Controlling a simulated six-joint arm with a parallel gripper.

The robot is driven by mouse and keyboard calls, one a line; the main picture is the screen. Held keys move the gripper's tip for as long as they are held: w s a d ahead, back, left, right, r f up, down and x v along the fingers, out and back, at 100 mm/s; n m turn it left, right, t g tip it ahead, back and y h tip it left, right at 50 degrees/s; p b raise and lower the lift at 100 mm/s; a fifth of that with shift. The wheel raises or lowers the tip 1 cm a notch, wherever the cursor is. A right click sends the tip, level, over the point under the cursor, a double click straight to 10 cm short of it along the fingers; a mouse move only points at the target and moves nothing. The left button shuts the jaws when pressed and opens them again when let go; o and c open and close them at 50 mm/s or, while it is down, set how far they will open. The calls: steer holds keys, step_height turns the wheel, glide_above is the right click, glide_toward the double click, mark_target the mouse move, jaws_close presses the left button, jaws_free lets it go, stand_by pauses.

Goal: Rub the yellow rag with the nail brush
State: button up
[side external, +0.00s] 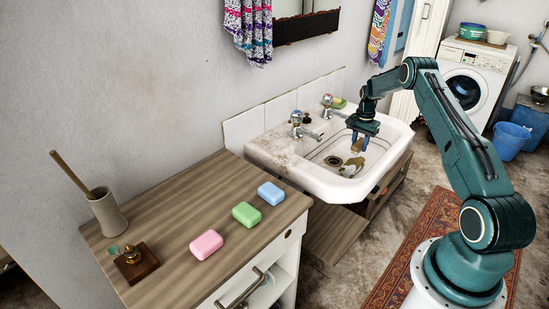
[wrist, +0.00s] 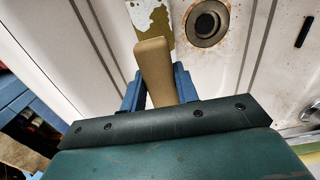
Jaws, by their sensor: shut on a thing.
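My gripper (side external: 361,138) is over the white sink (side external: 258,150), pointing down, shut on the tan nail brush (side external: 358,146). In the wrist view the brush (wrist: 154,68) shows as a plain tan block between the blue fingers of my gripper (wrist: 157,88); its bristles are hidden. The yellow rag (side external: 353,163) lies in the basin below the brush. In the wrist view the rag (wrist: 150,18), yellowish with white patches, is partly hidden behind the brush. I cannot tell whether brush and rag touch.
The drain (wrist: 208,22) is right of the rag in the wrist view. Two taps (side external: 298,124) stand at the sink's back edge. A wooden counter (side external: 165,215) at the left holds pink, green and blue soaps (side external: 246,213) and a beige pot (side external: 107,212).

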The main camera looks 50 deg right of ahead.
steer(key=shift+r, duration=1.8)
steer(key=shift+r, duration=0.55)
step_height(320, 180, up, 15)
steer(key=w+a+n, duration=0.3)
steer(key=a+n, duration=0.2)
steer(key=a, duration=0.8)
steer(key=w+a+n, duration=0.4)
steer(key=a+n, duration=0.1)
steer(key=a, duration=0.7)
steer(key=s+a+n, duration=0.3)
steer(key=a+n, duration=0.1)
steer(key=a, duration=0.6)
steer(key=s+a+n, duration=0.3)
steer(key=a+n, duration=0.1)
steer(key=a, duration=0.5)
step_height(320, 180, down, 5)
steer(key=shift+w+f, duration=0.15)
